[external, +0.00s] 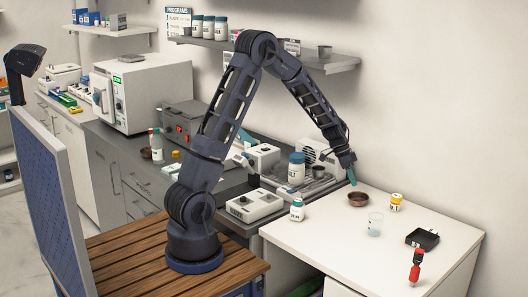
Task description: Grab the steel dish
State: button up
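No dish in plain steel colour stands out. A round brown, metallic-looking bowl (358,200) sits upright on the white table and may be the dish; I cannot tell. My gripper (352,179) points down just above and slightly left of this bowl, apparently apart from it. Its teal fingertip end is small here, and I cannot tell whether it is open or shut. A black square tray (422,239) lies further right on the same table.
White bottles (297,168) and a white device (255,205) are left of the table.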

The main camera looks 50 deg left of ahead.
aim_at(358, 199)
jog(key=shift+x, duration=2.55)
grip_shut()
